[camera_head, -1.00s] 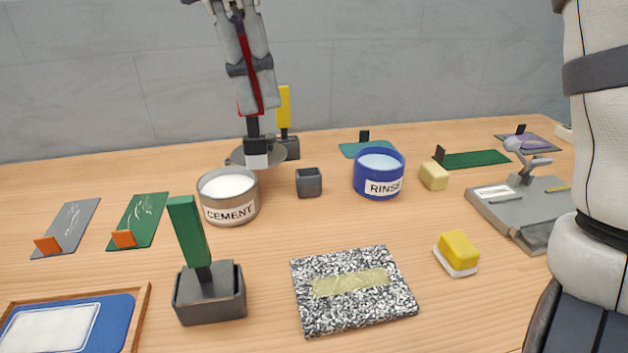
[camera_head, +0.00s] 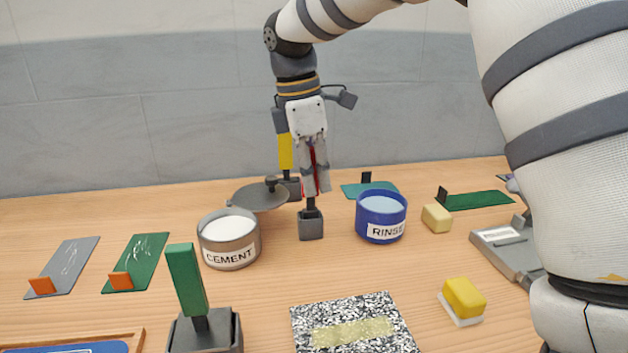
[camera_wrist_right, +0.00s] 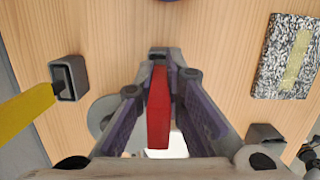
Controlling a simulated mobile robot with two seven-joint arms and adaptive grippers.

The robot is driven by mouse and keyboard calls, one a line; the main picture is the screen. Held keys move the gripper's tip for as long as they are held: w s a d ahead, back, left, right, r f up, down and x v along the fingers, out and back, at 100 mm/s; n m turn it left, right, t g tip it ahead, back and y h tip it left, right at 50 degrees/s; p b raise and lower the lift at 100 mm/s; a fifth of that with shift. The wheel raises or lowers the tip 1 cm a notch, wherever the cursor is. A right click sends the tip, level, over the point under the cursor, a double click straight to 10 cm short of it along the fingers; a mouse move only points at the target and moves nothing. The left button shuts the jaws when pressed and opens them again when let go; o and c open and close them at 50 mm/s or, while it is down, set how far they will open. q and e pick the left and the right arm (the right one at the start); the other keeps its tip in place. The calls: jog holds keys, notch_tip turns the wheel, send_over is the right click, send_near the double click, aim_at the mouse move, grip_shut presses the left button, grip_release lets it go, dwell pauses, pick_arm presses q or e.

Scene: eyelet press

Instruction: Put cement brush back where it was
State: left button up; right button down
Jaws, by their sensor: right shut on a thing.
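My right gripper (camera_head: 314,188) is shut on the red handle of the cement brush (camera_wrist_right: 158,108) and points down. The brush's dark lower part (camera_head: 310,204) reaches down to the small grey cup (camera_head: 311,226) between the cement tin and the rinse pot. Its tip appears to be inside the cup, though the bottom is hidden. In the right wrist view the red handle lies between the two fingers. The cement tin (camera_head: 229,240) is open, with white cement inside. My left gripper is out of view.
The lid (camera_head: 257,197) lies behind the tin, near a yellow-handled tool (camera_head: 286,153) in its holder. The blue rinse pot (camera_head: 381,218) stands right of the cup. A green-handled brush (camera_head: 187,280) stands in front, left of a speckled block (camera_head: 385,304).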

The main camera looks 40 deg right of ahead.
jog(key=shift+f, duration=0.3)
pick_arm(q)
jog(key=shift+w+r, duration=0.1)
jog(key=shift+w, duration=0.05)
pick_arm(e)
jog(key=shift+f, duration=0.2)
jog(key=c, duration=1.7)
grip_release()
jog(key=shift+r, duration=0.1)
